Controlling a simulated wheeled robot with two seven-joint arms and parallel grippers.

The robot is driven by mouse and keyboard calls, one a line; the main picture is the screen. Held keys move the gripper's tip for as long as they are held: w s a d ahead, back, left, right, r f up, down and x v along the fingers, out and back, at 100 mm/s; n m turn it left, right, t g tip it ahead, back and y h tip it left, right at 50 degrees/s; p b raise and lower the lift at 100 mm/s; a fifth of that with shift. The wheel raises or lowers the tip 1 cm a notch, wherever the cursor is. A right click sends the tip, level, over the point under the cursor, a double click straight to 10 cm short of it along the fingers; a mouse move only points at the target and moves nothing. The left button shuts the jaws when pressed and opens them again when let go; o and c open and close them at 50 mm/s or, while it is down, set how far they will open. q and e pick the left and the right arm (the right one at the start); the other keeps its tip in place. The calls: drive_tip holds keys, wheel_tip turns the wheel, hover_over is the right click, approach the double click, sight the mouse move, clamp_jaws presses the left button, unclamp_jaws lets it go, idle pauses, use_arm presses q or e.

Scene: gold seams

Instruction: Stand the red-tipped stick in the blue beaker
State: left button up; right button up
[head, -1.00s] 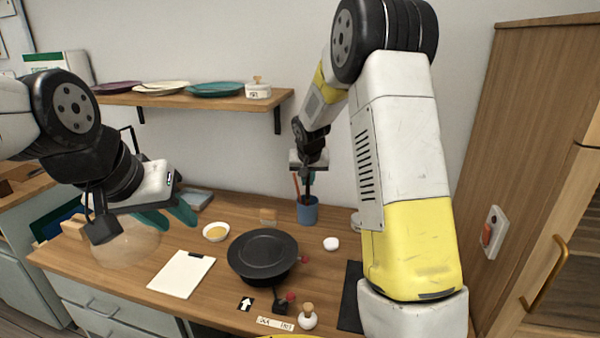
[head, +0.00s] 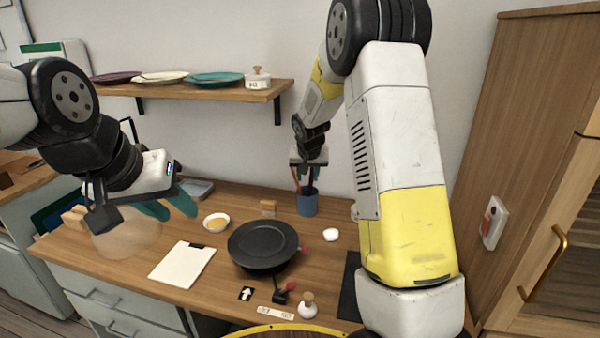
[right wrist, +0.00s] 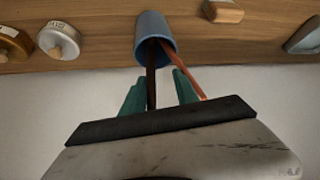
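The blue beaker (head: 307,205) stands upright at the back of the desk; its open mouth shows in the right wrist view (right wrist: 155,32). Two sticks have their lower ends in it: a dark stick (right wrist: 151,75) and an orange-brown stick (right wrist: 184,72), both leaning. No red tip is visible; the upper ends are hidden by my gripper. My right gripper (right wrist: 160,92) is just above the beaker, fingers apart, with the dark stick between them near the left finger. The orange-brown stick passes by the right finger. My left gripper (head: 168,208) is open and empty, above the desk's left side.
A black pan (head: 262,244) sits mid-desk, with a clipboard (head: 182,265) and a small bowl (head: 216,222) to its left. A wooden block (head: 268,208) and a white round item (head: 331,235) lie near the beaker. A clear dome (head: 125,240) stands below my left gripper.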

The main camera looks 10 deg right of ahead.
drive_tip(key=v, duration=0.7)
drive_tip(key=shift+r, duration=0.35)
drive_tip(key=shift+s, duration=0.15)
drive_tip(key=s+d+r+y, duration=0.1)
drive_tip(key=s+r, duration=0.4)
drive_tip(key=s, duration=0.4)
drive_tip(key=s+d+r+y, duration=0.1)
drive_tip(key=s+r, duration=0.3)
drive_tip(key=s, duration=0.5)
drive_tip(key=s+a+n+y, duration=0.1)
drive_tip(key=s+n, duration=0.1)
drive_tip(key=s, duration=1.3)
drive_tip(key=shift+s+a+r, duration=0.25)
drive_tip(key=shift+a+r, duration=0.05)
drive_tip(key=shift+d, duration=0.1)
